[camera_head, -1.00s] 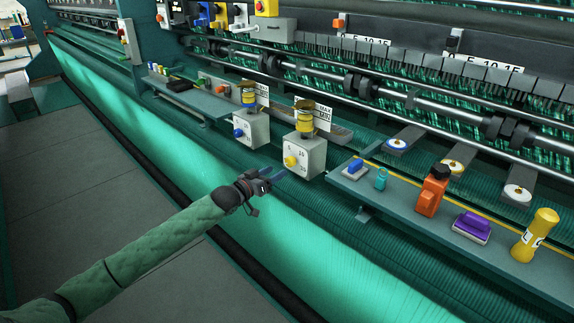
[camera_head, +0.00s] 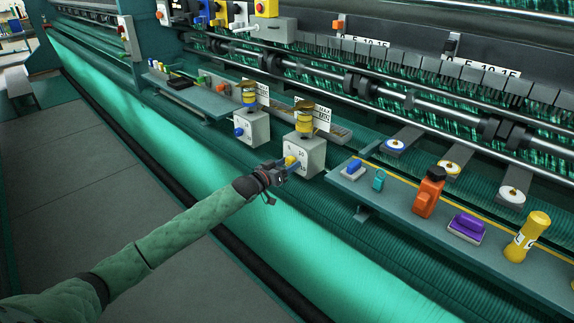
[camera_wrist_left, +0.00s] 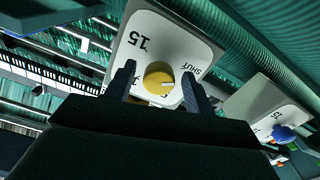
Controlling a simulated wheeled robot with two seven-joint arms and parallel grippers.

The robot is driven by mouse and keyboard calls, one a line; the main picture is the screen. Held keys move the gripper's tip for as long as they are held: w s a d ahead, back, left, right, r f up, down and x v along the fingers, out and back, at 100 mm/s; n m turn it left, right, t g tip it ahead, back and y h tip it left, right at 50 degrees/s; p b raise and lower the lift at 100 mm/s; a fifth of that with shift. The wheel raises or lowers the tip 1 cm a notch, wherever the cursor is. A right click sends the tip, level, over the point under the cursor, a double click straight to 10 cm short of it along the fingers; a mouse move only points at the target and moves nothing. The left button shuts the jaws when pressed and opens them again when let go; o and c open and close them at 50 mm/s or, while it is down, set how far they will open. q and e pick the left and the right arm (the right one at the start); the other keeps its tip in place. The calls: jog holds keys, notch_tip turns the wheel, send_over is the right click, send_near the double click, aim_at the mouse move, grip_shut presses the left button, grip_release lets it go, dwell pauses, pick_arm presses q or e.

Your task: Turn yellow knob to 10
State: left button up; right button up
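The yellow knob (camera_head: 290,161) is on the front of a grey box (camera_head: 311,158) with a dial. In the left wrist view the yellow knob (camera_wrist_left: 158,78) shows on a white dial face (camera_wrist_left: 172,42) marked "15" and "SHUT". My left gripper (camera_head: 283,168) is right in front of the knob. In the left wrist view its two fingers (camera_wrist_left: 157,88) stand apart, one on each side of the knob, with gaps visible. I cannot tell the knob's exact setting. My right gripper is not in view.
A similar box with a blue knob (camera_head: 239,132) stands to the left; the blue knob (camera_wrist_left: 282,133) also shows in the wrist view. A shelf (camera_head: 400,201) at right holds an orange bottle (camera_head: 428,193), a purple brush (camera_head: 467,227) and a yellow bottle (camera_head: 527,237).

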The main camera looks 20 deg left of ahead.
pick_arm(q)
jog(key=c, duration=0.9)
jog(key=shift+o, duration=0.3)
